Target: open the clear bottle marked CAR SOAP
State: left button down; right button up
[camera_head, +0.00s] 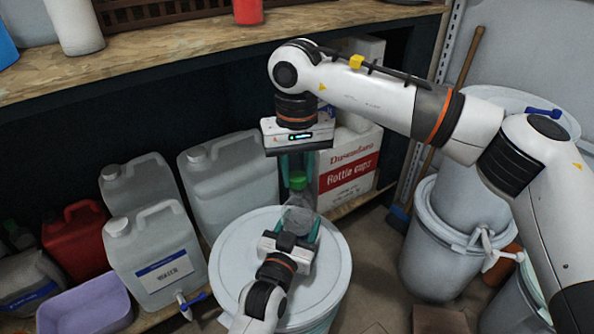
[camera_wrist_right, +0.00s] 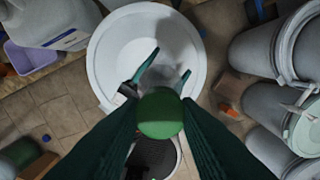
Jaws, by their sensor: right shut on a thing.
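The clear bottle (camera_head: 298,219) stands upright on the pale drum lid; I cannot read its marking. Its green cap (camera_head: 298,183) is at the top, and I cannot tell whether it is loose. My right gripper (camera_head: 297,178) points down from above, shut on the cap. The cap (camera_wrist_right: 161,115) fills the space between the dark fingers in the right wrist view and hides most of the bottle. My left gripper (camera_head: 298,229) comes in from the front, low over the lid, with its teal fingers on both sides of the bottle body.
The drum lid (camera_head: 235,255) is otherwise clear. A white jug marked WATER (camera_head: 158,262), a lilac tub (camera_head: 85,306) and a red can (camera_head: 75,240) are at left. A carton (camera_head: 348,170) stands behind. Grey drums (camera_head: 440,255) stand at right. A wooden shelf (camera_head: 180,45) runs above.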

aim_at(297, 176)
jog(key=shift+r, duration=1.9)
pick_arm(q)
jog(key=shift+c, duration=1.9)
grip_release()
jog(key=shift+s, duration=0.1)
pick_arm(e)
notch_tip(297, 176, up, 3)
jog(key=p, duration=0.3)
pick_arm(q)
jog(key=v, duration=1.2)
pick_arm(e)
jog(key=shift+f, duration=0.1)
